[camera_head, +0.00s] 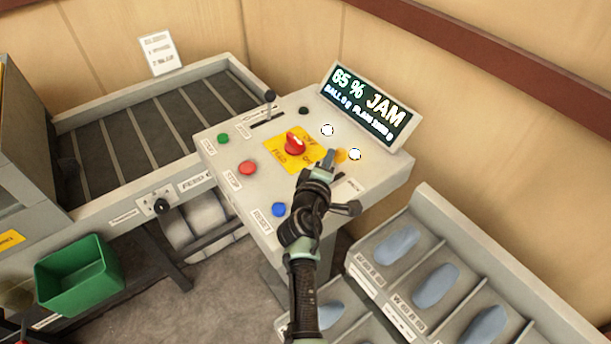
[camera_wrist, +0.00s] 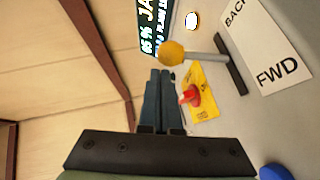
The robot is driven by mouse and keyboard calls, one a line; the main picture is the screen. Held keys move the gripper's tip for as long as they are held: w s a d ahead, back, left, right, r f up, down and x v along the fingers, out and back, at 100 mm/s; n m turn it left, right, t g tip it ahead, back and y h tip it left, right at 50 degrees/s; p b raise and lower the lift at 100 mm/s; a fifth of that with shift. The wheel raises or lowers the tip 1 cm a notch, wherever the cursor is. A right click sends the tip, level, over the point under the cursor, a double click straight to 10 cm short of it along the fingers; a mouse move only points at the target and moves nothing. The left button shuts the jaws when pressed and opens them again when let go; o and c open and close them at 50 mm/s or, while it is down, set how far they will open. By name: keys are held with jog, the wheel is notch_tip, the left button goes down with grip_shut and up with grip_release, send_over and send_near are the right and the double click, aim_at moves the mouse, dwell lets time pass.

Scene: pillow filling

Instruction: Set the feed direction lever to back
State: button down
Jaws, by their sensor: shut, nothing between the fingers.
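The feed direction lever shows in the wrist view as a yellow ball knob (camera_wrist: 173,53) on a grey shaft rising from a dark slot (camera_wrist: 236,80). A white label (camera_wrist: 264,45) beside the slot reads BACK at one end and FWD at the other. The shaft stands partway along the slot; its exact setting is hard to tell. In the head view the yellow knob (camera_head: 341,156) is partly hidden behind my gripper (camera_head: 328,156). My gripper's fingers (camera_wrist: 160,74) are shut and empty, close to the knob; whether they touch it is unclear.
The console (camera_head: 232,183) carries a red rotary knob (camera_head: 294,144) on a yellow plate, green, red and blue buttons, and another lever (camera_head: 270,97). A display (camera_head: 370,103) reads 65 % JAM. A conveyor (camera_head: 135,125) is left, a divided tray (camera_head: 421,194) right.

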jog(key=shift+w+d+r, duration=0.15)
jog(key=shift+w+d, duration=0.3)
jog(key=shift+d, duration=0.25)
jog(key=shift+d+r, duration=0.1)
